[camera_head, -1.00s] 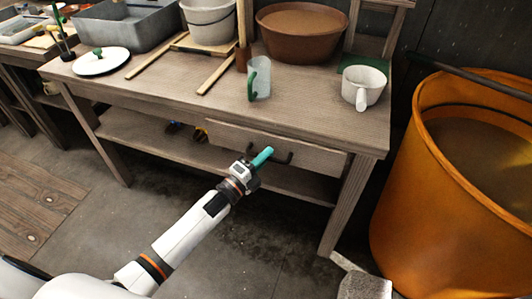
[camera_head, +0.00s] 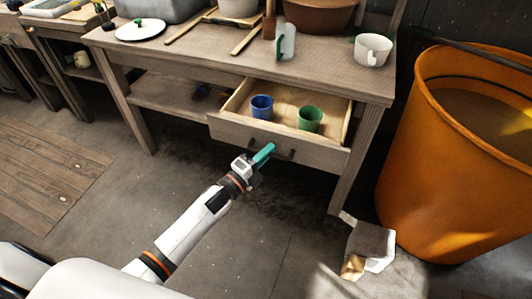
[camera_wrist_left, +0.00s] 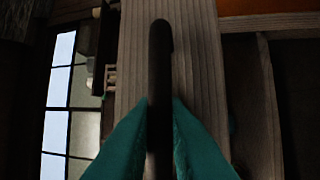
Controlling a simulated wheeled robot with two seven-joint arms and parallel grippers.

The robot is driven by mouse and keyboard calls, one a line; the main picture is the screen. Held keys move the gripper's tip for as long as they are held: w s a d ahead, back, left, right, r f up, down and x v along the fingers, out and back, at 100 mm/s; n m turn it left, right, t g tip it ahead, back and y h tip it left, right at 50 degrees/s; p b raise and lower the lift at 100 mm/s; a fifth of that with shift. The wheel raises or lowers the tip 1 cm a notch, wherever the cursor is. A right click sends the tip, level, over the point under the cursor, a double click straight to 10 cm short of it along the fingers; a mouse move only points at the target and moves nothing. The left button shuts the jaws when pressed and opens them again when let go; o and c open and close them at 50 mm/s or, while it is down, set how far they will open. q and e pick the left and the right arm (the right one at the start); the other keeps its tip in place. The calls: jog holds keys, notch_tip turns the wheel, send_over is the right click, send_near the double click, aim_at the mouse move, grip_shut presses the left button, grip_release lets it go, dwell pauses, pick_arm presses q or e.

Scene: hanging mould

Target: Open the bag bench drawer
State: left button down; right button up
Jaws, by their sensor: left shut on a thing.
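The bench drawer (camera_head: 232,132) is pulled out from under the wooden bench top (camera_head: 215,58). A blue cup (camera_head: 262,107) and a green cup (camera_head: 310,119) stand upright inside it. The drawer's dark handle (camera_head: 285,154) is on its front. My left gripper (camera_head: 264,152) is at the handle, its teal fingers shut on it. In the left wrist view the dark handle bar (camera_wrist_left: 160,70) runs between the two teal fingers (camera_wrist_left: 160,135), with the grained drawer front behind. My right gripper is not in view.
On the bench top are a white mug (camera_head: 372,49), a clear cup with a green handle (camera_head: 285,42), a white lid (camera_head: 141,29) and a brown bowl (camera_head: 310,14). A large orange barrel (camera_head: 455,170) stands at the right. A pale block (camera_head: 370,243) lies on the floor by the bench leg.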

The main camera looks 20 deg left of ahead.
pick_arm(q)
jog(key=shift+s, duration=0.25)
jog(key=c, duration=1.7)
grip_release()
jog(key=shift+c, duration=0.2)
jog(key=v, duration=1.2)
